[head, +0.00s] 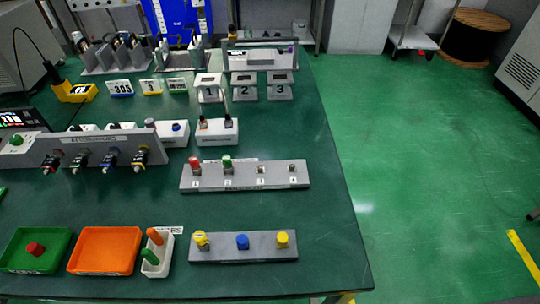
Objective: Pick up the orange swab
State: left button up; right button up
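An orange swab (156,237) leans tilted in a small white holder (166,262) near the front of the green table. A green swab (149,257) lies in the same holder, just in front of it. The lower ends of both are hidden by the holder walls. Neither my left gripper nor my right gripper is in view, and nothing is touching the swabs.
Left of the holder are an empty orange tray (105,269) and a green tray (20,264) holding a red piece (35,248). Right of it, a grey block (220,254) carries yellow and blue knobs. A longer grey rack (245,182) stands behind. The table's right front corner is clear.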

aim_at(153, 234)
jog(key=k+j+u, duration=0.1)
jog(key=j+u, duration=0.15)
jog(key=k+j+u, duration=0.1)
jog(key=j+u, duration=0.15)
jog(key=k+l, duration=0.1)
jog(key=l, duration=0.25)
jog(key=k+l, duration=0.15)
jog(key=l, duration=0.2)
jog(key=k+l+u, duration=0.1)
jog(key=l, duration=0.25)
jog(key=k+l, duration=0.15)
jog(key=l, duration=0.2)
